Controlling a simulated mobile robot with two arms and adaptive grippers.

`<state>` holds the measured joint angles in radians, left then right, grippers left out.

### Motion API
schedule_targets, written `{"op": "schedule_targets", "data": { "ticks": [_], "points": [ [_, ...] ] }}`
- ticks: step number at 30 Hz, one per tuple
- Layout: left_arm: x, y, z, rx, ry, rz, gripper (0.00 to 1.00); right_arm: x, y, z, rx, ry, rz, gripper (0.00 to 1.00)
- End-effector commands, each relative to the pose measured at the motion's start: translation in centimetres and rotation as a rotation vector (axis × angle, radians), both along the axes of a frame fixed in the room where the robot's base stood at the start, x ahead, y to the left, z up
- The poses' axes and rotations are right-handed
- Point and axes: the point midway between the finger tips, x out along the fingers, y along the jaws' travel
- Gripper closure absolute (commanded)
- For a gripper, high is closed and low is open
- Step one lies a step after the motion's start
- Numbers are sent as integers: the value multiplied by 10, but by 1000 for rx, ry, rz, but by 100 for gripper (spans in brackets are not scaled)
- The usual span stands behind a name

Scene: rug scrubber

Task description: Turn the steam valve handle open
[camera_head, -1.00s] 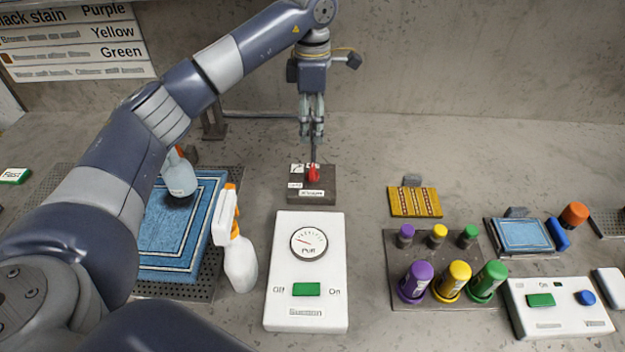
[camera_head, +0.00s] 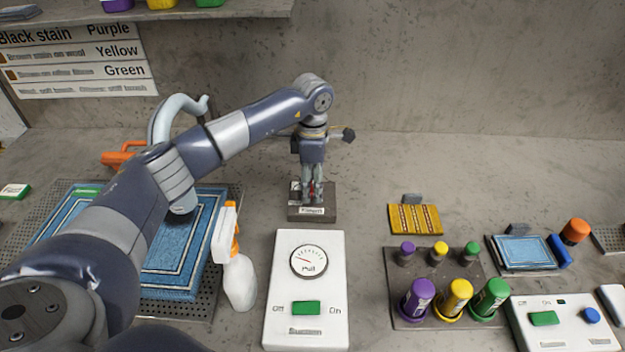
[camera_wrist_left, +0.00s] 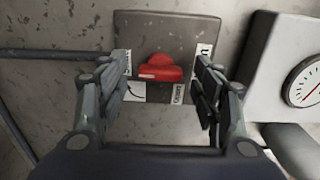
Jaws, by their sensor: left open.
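The steam valve handle is a small red handle (camera_wrist_left: 160,68) on a grey block (camera_wrist_left: 195,30) with white labels, seen in the left wrist view. The block also shows in the head view (camera_head: 325,215), behind the white gauge box. My left gripper (camera_wrist_left: 163,85) points down over the block. Its two fingers are open, one on each side of the red handle, with gaps between them and it. In the head view my left gripper (camera_head: 312,190) hides most of the handle. My right gripper is not in view.
A white box with a gauge and green switch (camera_head: 305,285) stands in front of the block. A spray bottle (camera_head: 238,275) stands left of it, beside a blue rug (camera_head: 180,262). Several coloured bottles stand on a rack (camera_head: 395,275) at right. A pipe runs to the block.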

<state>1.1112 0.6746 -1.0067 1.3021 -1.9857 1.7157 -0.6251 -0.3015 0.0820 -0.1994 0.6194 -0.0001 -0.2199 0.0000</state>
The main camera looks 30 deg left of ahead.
Motion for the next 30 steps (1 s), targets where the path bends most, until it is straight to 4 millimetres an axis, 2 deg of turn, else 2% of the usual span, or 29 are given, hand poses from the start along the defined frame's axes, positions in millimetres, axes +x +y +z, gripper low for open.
{"op": "schedule_targets", "data": {
  "ticks": [8,9,14,15,23,30],
  "points": [
    [0,0,-2,0,0,0,40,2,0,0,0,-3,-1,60],
    [0,0,-2,0,0,0,45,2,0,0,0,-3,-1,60],
    [0,0,-2,0,0,0,81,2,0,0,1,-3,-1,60],
    [0,0,-2,0,0,0,84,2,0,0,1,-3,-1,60],
    [0,0,-2,0,-1,11,84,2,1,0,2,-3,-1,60],
    [0,0,-3,1,0,99,84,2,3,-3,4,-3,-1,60]
  ]
}}
